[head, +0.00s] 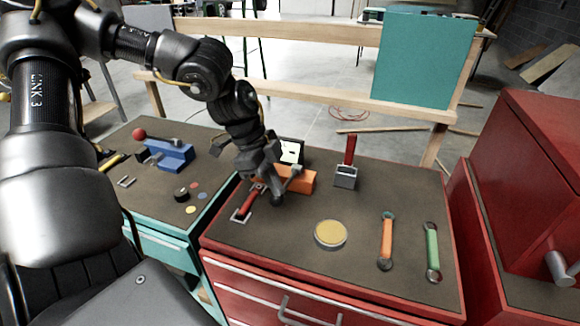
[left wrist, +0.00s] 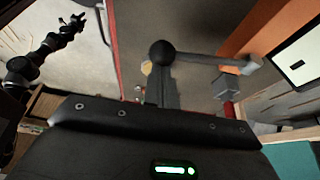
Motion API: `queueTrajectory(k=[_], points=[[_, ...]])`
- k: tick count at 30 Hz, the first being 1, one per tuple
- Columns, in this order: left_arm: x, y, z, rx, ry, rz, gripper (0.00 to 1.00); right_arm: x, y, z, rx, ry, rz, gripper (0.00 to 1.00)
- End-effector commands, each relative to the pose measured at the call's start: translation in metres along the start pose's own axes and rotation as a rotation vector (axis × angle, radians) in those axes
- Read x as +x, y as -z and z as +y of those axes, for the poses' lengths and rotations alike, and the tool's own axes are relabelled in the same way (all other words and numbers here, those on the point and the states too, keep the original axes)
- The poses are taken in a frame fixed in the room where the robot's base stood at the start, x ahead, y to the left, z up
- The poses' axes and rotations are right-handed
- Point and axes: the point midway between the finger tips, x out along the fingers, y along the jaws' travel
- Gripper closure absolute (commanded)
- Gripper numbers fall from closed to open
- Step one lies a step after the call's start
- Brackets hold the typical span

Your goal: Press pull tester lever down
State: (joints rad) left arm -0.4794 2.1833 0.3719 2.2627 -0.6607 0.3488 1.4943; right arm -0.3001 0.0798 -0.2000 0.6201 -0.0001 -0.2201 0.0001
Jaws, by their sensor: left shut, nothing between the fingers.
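The pull tester has an orange body (head: 302,180) with a pale screen (head: 291,151) behind it, on the red bench. In the left wrist view its orange body (left wrist: 268,40) and screen (left wrist: 300,55) are at the right. Its grey lever (left wrist: 210,60) ends in a black ball (left wrist: 162,52). My left gripper (head: 268,182) is shut and empty, in front of the tester at the ball end. In the wrist view its fingers (left wrist: 163,90) appear just below the ball; I cannot tell whether they touch. My right gripper (left wrist: 72,24) shows small at the upper left, its jaws unclear.
A red-handled clamp (head: 248,203) lies close to my left gripper. Another red-handled tool (head: 346,165) stands behind right. A round yellow-topped disc (head: 330,234), an orange wrench (head: 386,240) and a green wrench (head: 432,252) lie right. A blue vise (head: 172,156) sits on the teal bench.

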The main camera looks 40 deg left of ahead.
Motion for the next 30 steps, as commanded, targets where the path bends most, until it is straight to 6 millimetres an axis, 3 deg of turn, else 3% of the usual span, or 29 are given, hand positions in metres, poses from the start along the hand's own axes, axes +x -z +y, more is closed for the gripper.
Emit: queueTrajectory(k=[11,18,30], points=[[0.002,-0.001,0.0,-0.002,0.0,-0.001,1.0,0.002,0.0,0.0,0.0,0.0,0.0,0.64],[0.012,-0.006,0.001,-0.002,0.0,-0.001,1.0,0.013,-0.001,0.0,0.0,0.0,0.0,0.64],[-0.005,0.002,0.001,-0.001,0.0,-0.001,1.0,-0.001,0.0,0.0,0.0,0.0,0.0,0.64]])
